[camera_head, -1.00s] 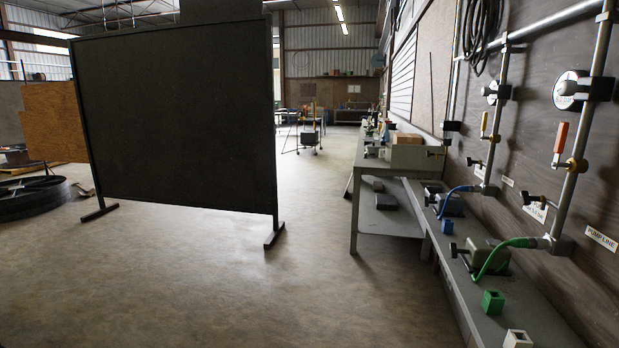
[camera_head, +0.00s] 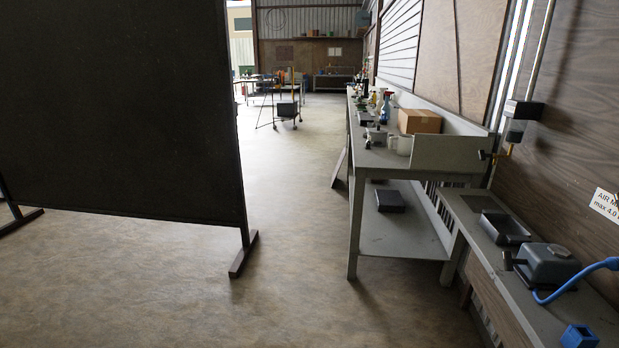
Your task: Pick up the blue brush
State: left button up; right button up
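I cannot make out a blue brush in the head view. The grey workbench (camera_head: 352,215) on the right carries several small items, among them a spray bottle with blue on it (camera_head: 385,108), too small to tell in detail. A cardboard box (camera_head: 419,121) and pale cups or rolls (camera_head: 400,145) stand near its close end. Neither of my grippers shows in the view.
A large dark screen on feet (camera_head: 120,110) blocks the left. A low bench along the right wall holds a grey device (camera_head: 548,264) with a blue hose and a blue block (camera_head: 579,336). Open floor (camera_head: 290,200) lies between screen and workbench.

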aim_at(384, 119)
jog(key=i, duration=7.45)
jog(key=i+j+z, duration=0.1)
jog(key=i+z, duration=0.3)
jog(key=i+j+z, duration=0.35)
jog(key=i, duration=0.25)
jog(key=i+j+z, duration=0.4)
jog(key=i+l, duration=0.05)
jog(key=i, duration=0.05)
